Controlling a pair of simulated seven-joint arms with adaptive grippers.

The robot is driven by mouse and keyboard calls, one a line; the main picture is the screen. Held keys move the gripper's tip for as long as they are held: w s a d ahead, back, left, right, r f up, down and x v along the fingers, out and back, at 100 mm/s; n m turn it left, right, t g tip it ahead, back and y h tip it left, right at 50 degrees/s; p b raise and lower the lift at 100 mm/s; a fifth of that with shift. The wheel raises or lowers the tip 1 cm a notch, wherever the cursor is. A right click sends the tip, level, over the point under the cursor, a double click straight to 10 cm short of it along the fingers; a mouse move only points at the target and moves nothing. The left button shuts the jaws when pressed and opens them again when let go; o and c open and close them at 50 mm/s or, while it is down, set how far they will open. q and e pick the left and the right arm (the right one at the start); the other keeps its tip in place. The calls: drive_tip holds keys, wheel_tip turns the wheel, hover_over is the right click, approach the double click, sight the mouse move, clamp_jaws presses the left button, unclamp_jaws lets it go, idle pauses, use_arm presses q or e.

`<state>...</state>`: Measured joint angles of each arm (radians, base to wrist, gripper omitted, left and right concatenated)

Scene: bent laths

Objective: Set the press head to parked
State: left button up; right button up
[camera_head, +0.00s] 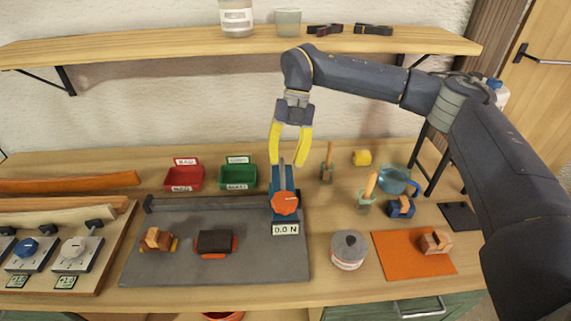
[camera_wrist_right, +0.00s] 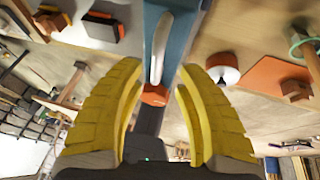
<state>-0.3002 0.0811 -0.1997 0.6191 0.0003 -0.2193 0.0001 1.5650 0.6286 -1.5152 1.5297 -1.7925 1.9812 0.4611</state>
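The press (camera_head: 284,190) is a blue upright unit at the back right of a dark grey plate. An orange round part (camera_head: 285,203) is on its front, and a small display below reads 0.0 N. A pale grey lever (camera_head: 282,174) points up from the press; it also shows in the right wrist view (camera_wrist_right: 157,48). My right gripper (camera_head: 289,162) points down over the press with its yellow fingers apart. In the right wrist view, the lever lies between and beyond the fingers, with gaps on both sides. I cannot tell whether the fingertips reach its depth. My left gripper is not in view.
The grey plate (camera_head: 265,262) carries a dark block (camera_head: 215,242) and a wooden-topped clamp (camera_head: 156,240). Red (camera_head: 184,178) and green (camera_head: 238,177) bins stand behind. A lidded grey pot (camera_head: 349,250) and an orange mat (camera_head: 405,262) lie right. A shelf (camera_head: 180,46) spans the wall.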

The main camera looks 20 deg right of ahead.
drive_tip(key=v, duration=1)
drive_tip(key=shift+d, duration=0.1)
